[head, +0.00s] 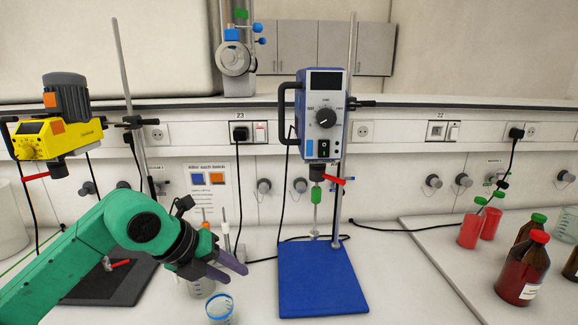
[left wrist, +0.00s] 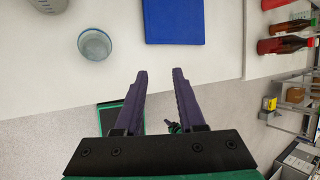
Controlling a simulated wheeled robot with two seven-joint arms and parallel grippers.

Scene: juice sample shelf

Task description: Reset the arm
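A glass beaker with a blue rim (head: 219,308) stands just below the gripper in the head view. It also shows in the left wrist view (left wrist: 95,44), left of the fingers and apart from them. My right gripper is in neither view.
A blue-based stirrer (head: 322,279) stands mid-bench. A yellow stirrer (head: 58,138) is at left. Brown bottles (head: 523,271) and red-bodied tubes (head: 469,231) stand at right. Another beaker (head: 201,286) sits behind the gripper. The bench right of the blue base is mostly clear.

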